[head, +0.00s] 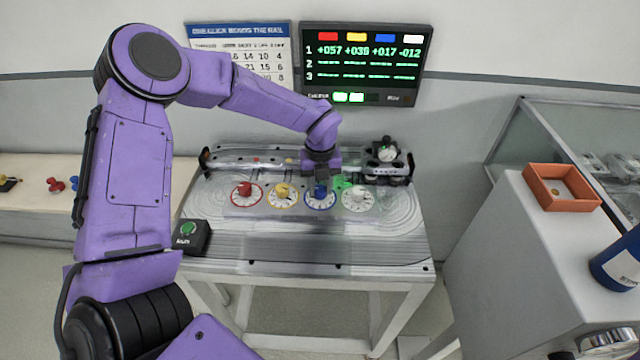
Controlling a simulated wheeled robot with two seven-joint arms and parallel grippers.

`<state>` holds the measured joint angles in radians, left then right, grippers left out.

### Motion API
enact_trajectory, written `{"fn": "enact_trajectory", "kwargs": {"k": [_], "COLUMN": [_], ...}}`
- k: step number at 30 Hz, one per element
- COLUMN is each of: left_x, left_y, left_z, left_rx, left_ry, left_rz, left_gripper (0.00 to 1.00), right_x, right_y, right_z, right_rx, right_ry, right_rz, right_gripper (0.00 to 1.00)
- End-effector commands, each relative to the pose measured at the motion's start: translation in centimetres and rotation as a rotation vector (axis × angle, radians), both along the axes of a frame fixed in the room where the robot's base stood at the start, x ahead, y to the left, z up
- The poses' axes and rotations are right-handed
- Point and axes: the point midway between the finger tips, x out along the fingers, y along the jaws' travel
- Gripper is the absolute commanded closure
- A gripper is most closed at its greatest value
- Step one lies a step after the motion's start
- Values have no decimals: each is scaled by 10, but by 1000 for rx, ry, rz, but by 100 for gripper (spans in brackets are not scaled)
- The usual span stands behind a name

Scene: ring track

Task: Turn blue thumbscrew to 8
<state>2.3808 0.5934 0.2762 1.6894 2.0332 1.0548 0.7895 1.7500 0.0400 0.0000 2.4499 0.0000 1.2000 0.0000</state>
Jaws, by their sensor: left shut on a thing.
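The blue thumbscrew (320,191) stands on a white numbered dial (320,203) on the grey machine plate, third in a row. My left gripper (320,181) reaches down over it from above and is shut on it. The dial's numbers are too small to read, so the setting cannot be told. To its left are a red thumbscrew (244,189) and a yellow thumbscrew (282,190); to its right is a white thumbscrew (359,193). My right gripper is not in view.
A screen (366,62) behind shows +057, +038, +017 and -012 under red, yellow, blue and white blocks. A black box with a green button (189,230) sits at the table's left front. An orange tray (561,188) stands on the right cabinet. The plate's front is clear.

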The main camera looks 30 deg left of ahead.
Motion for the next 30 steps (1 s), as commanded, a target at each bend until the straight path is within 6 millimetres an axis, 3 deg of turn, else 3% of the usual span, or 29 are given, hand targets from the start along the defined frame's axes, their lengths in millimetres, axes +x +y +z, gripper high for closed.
{"fn": "enact_trajectory", "kwargs": {"k": [30], "left_x": [1], "left_y": [3], "left_z": [0], "left_rx": [5], "left_ry": [-3], "left_rz": [-498], "left_gripper": [94], "right_x": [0], "right_y": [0], "right_z": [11], "right_rx": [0], "right_ry": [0], "right_rz": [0], "right_gripper": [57]}}
